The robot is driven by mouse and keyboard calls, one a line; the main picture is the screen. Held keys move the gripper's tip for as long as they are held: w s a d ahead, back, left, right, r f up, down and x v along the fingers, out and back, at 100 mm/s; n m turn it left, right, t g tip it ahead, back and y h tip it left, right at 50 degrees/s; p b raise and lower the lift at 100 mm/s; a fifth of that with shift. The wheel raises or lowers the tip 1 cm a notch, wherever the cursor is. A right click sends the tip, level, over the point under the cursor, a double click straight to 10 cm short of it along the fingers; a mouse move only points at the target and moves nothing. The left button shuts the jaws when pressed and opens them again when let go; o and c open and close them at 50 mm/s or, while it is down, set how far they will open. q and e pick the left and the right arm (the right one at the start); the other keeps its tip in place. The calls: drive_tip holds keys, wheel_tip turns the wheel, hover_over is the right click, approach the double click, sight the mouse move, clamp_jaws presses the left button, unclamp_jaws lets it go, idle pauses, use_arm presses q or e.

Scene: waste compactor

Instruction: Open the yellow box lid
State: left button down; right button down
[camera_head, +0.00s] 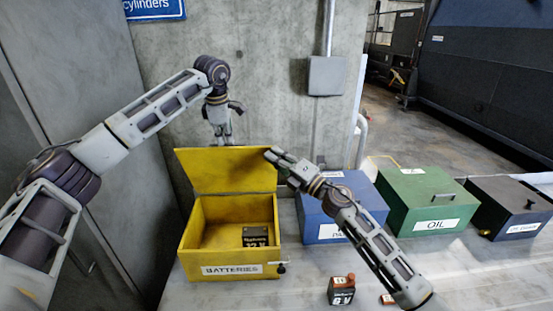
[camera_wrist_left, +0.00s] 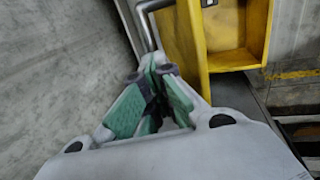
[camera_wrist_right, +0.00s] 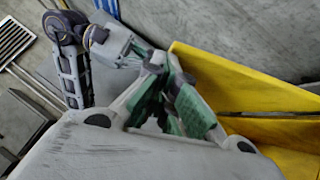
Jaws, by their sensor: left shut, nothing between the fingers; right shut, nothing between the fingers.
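The yellow box (camera_head: 200,258), labelled BATTERIES, stands on the counter with its lid (camera_head: 226,170) raised upright at its back. A dark 12 V battery (camera_head: 255,236) sits inside it. My left gripper (camera_head: 224,138) is shut and empty behind the top edge of the lid, pointing down. In the left wrist view its fingers (camera_wrist_left: 152,95) are together beside the yellow box (camera_wrist_left: 232,58). My right gripper (camera_head: 272,153) is shut and empty at the lid's upper right corner; whether it touches is unclear. The lid also shows in the right wrist view (camera_wrist_right: 225,80), right of the fingers (camera_wrist_right: 165,80).
A blue box (camera_head: 318,229), a green OIL box (camera_head: 420,200) and a dark box (camera_head: 508,205) stand in a row to the right. A small 6 V battery (camera_head: 342,290) lies on the counter in front. A concrete wall (camera_head: 270,60) is behind.

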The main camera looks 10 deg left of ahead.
use_arm(q)
drive_tip(key=c, duration=2.2)
unclamp_jaws()
drive_tip(key=shift+s+d+f+g, duration=0.1)
drive_tip(key=shift+s+f+g, duration=0.05)
drive_tip(key=shift+f, duration=0.4)
drive_tip(key=shift+s+f+g, duration=0.15)
drive_tip(key=shift+f, duration=0.35)
drive_tip(key=o, duration=0.7)
drive_tip(key=shift+w+f, duration=0.15)
drive_tip(key=shift+w, duration=0.05)
drive_tip(key=shift+r, duration=0.75)
drive_tip(key=r, duration=0.4)
drive_tip(key=s+r, duration=0.1)
drive_tip(key=r, duration=0.2)
drive_tip(key=s+r, duration=0.1)
drive_tip(key=r, duration=0.3)
drive_tip(key=shift+d+r, duration=0.25)
drive_tip(key=shift+r, duration=0.05)
